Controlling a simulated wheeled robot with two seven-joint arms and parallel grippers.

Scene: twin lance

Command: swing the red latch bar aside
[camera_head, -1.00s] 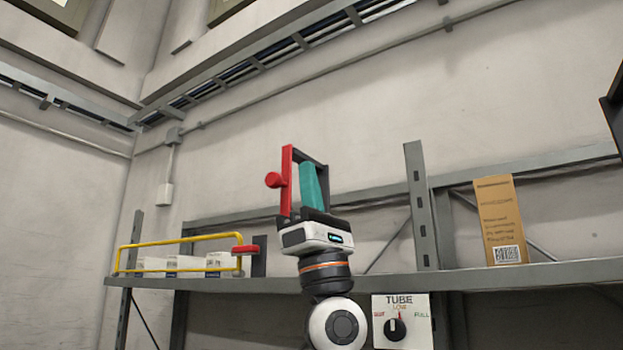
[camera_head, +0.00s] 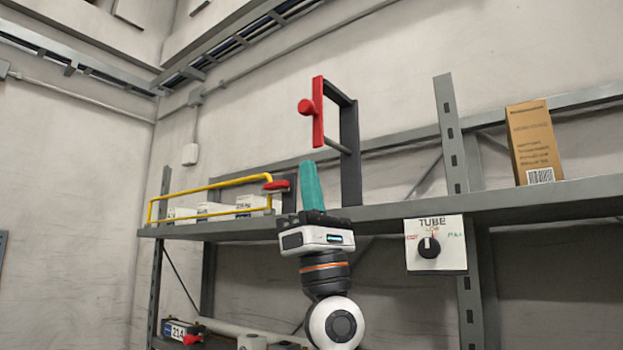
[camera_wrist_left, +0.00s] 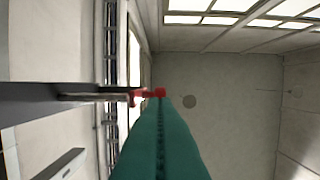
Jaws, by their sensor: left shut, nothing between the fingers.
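The red latch bar (camera_head: 318,112) stands upright with a round red knob (camera_head: 305,107) on its left side. It hangs at the front of a dark grey bracket (camera_head: 349,140) that rises from the shelf. My left gripper (camera_head: 308,168) has teal fingers, shut and empty, pointing up below the bar's lower end, with a gap between them in the head view. In the left wrist view the teal fingers (camera_wrist_left: 160,135) point toward the small red bar (camera_wrist_left: 150,93); contact cannot be told there. My right gripper is not in view.
A yellow rail (camera_head: 210,187) with a red handle (camera_head: 276,185) fronts white boxes at left. A cardboard box (camera_head: 534,143) stands on the shelf (camera_head: 420,212) at right. A TUBE dial panel (camera_head: 436,244) hangs below the shelf edge. The space left of the knob is clear.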

